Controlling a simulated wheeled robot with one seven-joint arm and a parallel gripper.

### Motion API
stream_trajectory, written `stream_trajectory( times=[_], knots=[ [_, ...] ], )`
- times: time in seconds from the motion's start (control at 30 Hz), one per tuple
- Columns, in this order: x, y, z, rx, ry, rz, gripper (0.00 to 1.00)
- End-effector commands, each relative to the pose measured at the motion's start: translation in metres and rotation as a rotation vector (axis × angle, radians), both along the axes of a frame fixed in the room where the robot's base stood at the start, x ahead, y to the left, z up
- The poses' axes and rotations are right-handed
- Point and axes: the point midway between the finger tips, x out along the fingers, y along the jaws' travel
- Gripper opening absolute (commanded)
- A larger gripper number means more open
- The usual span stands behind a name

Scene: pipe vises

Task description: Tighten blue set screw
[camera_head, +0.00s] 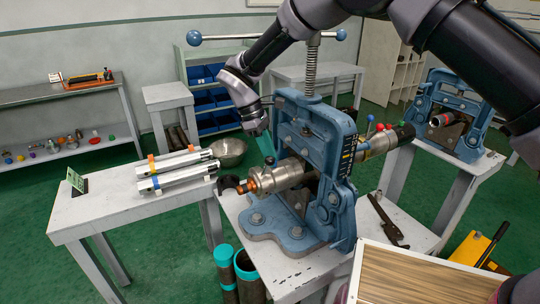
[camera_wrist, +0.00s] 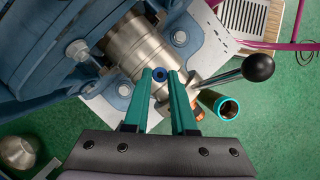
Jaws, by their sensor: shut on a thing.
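My gripper (camera_wrist: 160,76) points down over a silver metal pipe fitting (camera_wrist: 140,45). Its two teal fingers are shut on a small round blue set screw (camera_wrist: 160,74), which shows between the fingertips. I cannot tell how deep the screw sits. In the head view the fitting (camera_head: 279,177) lies level through the blue pipe vise (camera_head: 318,135), with an orange-brown end towards the left. My gripper (camera_head: 266,146) is just above and behind the fitting's near end there, and the screw cannot be made out.
A lever with a black ball (camera_wrist: 258,67) sticks out close to the right finger. The vise's tall frame is right beside my arm. A white table (camera_head: 110,215) with silver bars (camera_head: 177,173) and a metal bowl (camera_head: 229,152) stands to the left. Pipes (camera_head: 248,275) stand below.

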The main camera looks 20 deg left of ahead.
Motion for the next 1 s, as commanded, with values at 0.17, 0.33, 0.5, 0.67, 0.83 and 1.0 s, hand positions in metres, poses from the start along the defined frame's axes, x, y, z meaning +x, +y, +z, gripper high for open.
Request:
stream_trajectory(
  times=[0.17,0.33,0.5,0.67,0.83,1.0],
  knots=[
    [0.002,0.001,0.003,0.005,-0.004,-0.008,0.00],
    [0.002,0.001,0.003,0.005,-0.004,-0.008,0.00],
    [0.002,0.001,0.003,0.005,-0.005,-0.007,0.55],
    [0.001,0.001,0.002,0.003,-0.002,-0.006,0.55],
    [0.001,0.001,0.002,0.002,-0.002,-0.007,0.55],
    [0.001,0.008,0.015,0.005,-0.005,-0.007,0.55]
  ],
)
